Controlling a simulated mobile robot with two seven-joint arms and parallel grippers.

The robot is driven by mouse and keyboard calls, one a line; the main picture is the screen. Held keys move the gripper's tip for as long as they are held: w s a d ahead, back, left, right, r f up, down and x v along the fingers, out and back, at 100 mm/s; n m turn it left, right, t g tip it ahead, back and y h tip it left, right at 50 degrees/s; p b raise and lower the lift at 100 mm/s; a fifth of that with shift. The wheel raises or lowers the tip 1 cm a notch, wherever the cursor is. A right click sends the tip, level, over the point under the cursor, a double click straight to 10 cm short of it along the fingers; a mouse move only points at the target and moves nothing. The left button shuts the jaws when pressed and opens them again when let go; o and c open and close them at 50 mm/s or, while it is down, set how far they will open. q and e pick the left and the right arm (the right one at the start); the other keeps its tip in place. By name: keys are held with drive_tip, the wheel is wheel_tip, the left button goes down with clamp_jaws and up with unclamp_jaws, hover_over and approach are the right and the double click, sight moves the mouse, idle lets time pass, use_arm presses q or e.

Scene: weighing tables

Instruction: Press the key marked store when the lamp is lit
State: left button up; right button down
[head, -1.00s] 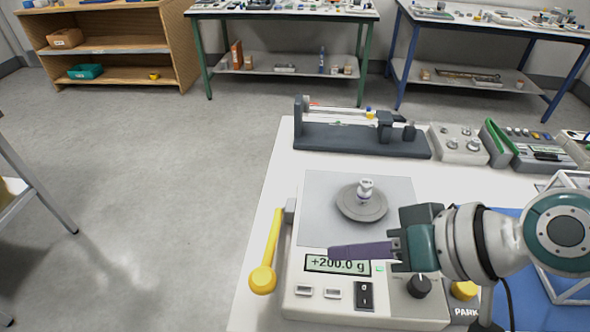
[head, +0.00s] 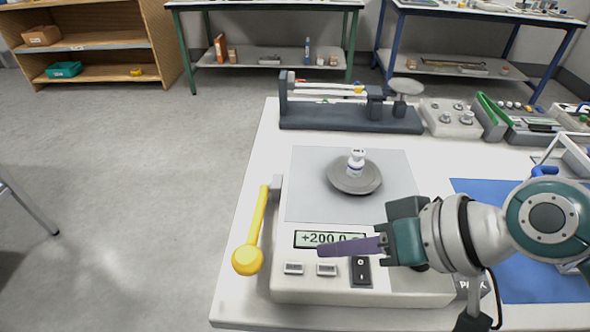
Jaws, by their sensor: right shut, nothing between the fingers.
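The weighing scale (head: 420,288) has a display (head: 310,239) reading +200.0, with its right end covered by my gripper. Below the display are a left key (head: 293,268) and a right key (head: 327,269); I cannot read their markings. A black rocker switch (head: 361,271) is beside them. My right gripper (head: 322,250) is shut and empty, its fingertips just above the right key in the picture; I cannot tell whether they touch it. The lamp is hidden behind this gripper. My left gripper is not in view.
A small white bottle (head: 356,163) stands on the round grey pan (head: 354,182). A yellow lever (head: 255,230) sticks out at the scale's left. A beam balance (head: 350,117) and a weight block (head: 452,119) stand behind. A blue mat (head: 520,290) lies at right.

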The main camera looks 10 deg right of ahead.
sight(311, 265)
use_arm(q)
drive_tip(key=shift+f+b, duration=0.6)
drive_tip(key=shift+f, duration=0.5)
use_arm(e)
drive_tip(key=shift+f, duration=1.25)
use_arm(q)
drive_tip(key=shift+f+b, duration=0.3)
use_arm(e)
drive_tip(key=shift+f, duration=0.4)
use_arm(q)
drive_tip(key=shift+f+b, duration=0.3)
use_arm(e)
drive_tip(key=shift+f, duration=0.4)
drive_tip(key=shift+r, duration=0.1)
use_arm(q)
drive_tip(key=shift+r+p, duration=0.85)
use_arm(e)
drive_tip(key=shift+r, duration=0.75)
wheel_tip(311, 265, up, 5)
drive_tip(key=p, duration=0.5)
drive_tip(key=shift+r, duration=0.1)
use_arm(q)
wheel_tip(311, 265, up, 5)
